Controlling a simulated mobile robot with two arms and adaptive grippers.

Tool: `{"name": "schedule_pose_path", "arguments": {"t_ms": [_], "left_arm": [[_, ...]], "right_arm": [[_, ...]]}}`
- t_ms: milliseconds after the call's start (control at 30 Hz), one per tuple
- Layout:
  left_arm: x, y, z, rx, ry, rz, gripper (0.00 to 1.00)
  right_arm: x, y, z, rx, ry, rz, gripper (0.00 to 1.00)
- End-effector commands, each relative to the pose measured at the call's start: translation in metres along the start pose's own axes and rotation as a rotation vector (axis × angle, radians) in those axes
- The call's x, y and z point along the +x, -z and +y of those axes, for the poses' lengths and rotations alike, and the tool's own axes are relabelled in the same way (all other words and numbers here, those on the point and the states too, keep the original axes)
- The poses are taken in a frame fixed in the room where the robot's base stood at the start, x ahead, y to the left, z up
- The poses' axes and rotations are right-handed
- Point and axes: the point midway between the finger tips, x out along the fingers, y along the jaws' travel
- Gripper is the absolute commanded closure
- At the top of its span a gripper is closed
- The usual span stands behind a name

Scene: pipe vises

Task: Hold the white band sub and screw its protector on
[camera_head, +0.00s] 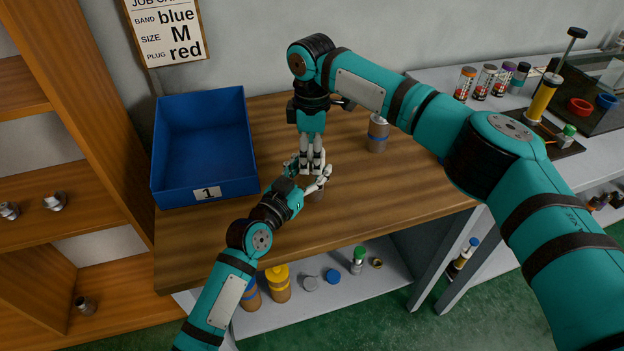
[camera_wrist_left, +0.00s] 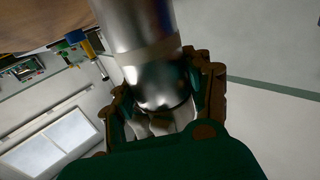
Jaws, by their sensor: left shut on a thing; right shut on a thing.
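A grey metal cylinder, apparently the sub (camera_wrist_left: 148,45), stands between the fingers of my left gripper (camera_wrist_left: 165,95) in the left wrist view. A paler band runs around it. In the head view a small part of the sub (camera_head: 319,194) shows below my left gripper (camera_head: 312,175), which is shut on it above the wooden table. My right gripper (camera_head: 312,168) points straight down from above, at the same spot, with its fingers shut. What it holds, apparently the protector, is hidden by the fingers, so I cannot tell how it meets the sub.
A blue bin (camera_head: 205,150) marked 1 stands left of the grippers. Several containers stand on the grey counter at the back right. A lower shelf (camera_head: 335,300) holds loose parts.

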Motion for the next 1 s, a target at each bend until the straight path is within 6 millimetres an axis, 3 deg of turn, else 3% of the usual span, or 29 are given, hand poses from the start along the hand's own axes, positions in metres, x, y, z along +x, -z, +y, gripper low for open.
{"name": "schedule_pose_path", "arguments": {"t_ms": [133,267,600,900,933,1000], "left_arm": [[-0.0002,-0.0008,0.0003,0.0,-0.001,-0.002,1.0],[-0.0002,-0.0008,0.0003,0.0,-0.001,-0.002,1.0],[-0.0004,-0.0007,0.0008,0.001,-0.001,-0.001,1.0],[-0.0005,-0.0005,0.0013,0.002,-0.002,-0.001,1.0],[-0.0005,-0.0005,0.0013,0.001,-0.002,-0.001,1.0],[-0.0005,-0.0004,0.0013,0.001,-0.002,0.0,1.0]], "right_arm": [[-0.0002,-0.0001,0.0006,0.001,-0.002,0.0,0.88],[0.0001,0.0003,0.0005,0.058,-0.002,0.002,0.88],[0.0004,-0.0007,0.0013,0.572,-0.003,0.002,0.88],[0.0,-0.0026,0.0032,0.603,-0.008,0.001,0.88],[-0.0001,-0.0026,0.0033,0.603,-0.008,0.001,0.47],[-0.0001,-0.0027,0.0032,0.602,-0.008,0.001,0.38]]}}
